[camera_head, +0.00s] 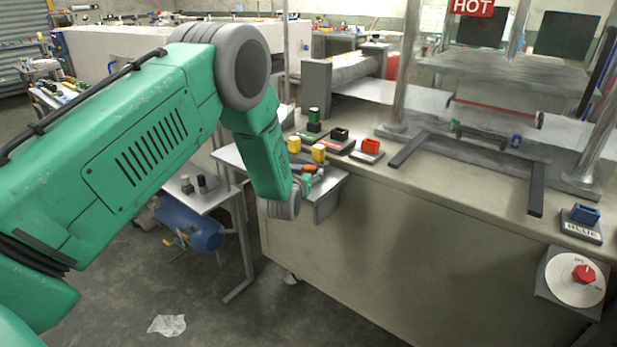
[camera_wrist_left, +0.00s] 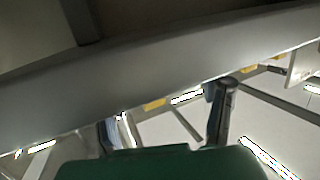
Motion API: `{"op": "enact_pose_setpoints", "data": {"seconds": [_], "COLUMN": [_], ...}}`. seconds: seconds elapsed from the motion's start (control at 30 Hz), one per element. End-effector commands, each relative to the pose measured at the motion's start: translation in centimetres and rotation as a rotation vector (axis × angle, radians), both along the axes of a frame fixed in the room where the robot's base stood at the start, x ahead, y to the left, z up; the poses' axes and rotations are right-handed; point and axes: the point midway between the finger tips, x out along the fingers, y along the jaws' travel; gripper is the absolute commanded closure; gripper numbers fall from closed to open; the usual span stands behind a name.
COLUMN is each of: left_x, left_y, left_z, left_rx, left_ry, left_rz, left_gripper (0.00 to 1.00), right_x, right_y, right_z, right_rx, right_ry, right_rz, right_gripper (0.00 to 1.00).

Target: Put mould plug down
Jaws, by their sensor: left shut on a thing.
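My right gripper is in neither view.
Metal posts stand on the bench.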

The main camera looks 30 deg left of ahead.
Motion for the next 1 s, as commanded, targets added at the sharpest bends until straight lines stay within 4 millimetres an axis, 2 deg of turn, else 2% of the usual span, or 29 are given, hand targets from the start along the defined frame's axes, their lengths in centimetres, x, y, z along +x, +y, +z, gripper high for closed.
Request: {"op": "enact_pose_setpoints", "data": {"seconds": [0.03,0.1,0.3,0.5,0.67,0.77,0.87,1.0], "left_x": [0.1,0.1,0.1,0.1,-0.3,-1.7,-4.3,-9.5], "left_y": [-0.3,-0.5,-0.8,-0.1,-0.3,-2.4,-5.9,-11.5], "left_z": [1.5,3.2,7.1,8.6,8.1,6.8,4.9,2.5], "left_rx": [0.002,0.006,0.007,0.001,-0.002,0.003,0.011,0.021], "left_ry": [-0.006,-0.007,-0.005,-0.002,0.001,0.006,0.01,0.012], "left_rz": [-0.003,-0.004,-0.004,-0.003,-0.009,-0.033,-0.073,-0.149], "left_gripper": [0.74,0.74,0.74,0.74,0.74,0.74,0.74,0.74], "right_x": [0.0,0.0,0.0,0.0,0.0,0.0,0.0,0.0], "right_y": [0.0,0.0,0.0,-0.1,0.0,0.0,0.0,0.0], "right_z": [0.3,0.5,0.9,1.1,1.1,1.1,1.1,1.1], "right_rx": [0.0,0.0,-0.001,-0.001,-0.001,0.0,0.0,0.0], "right_ry": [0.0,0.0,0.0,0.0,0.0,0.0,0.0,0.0], "right_rz": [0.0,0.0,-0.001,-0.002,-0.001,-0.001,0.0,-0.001], "right_gripper": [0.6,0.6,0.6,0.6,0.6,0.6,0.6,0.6]}}
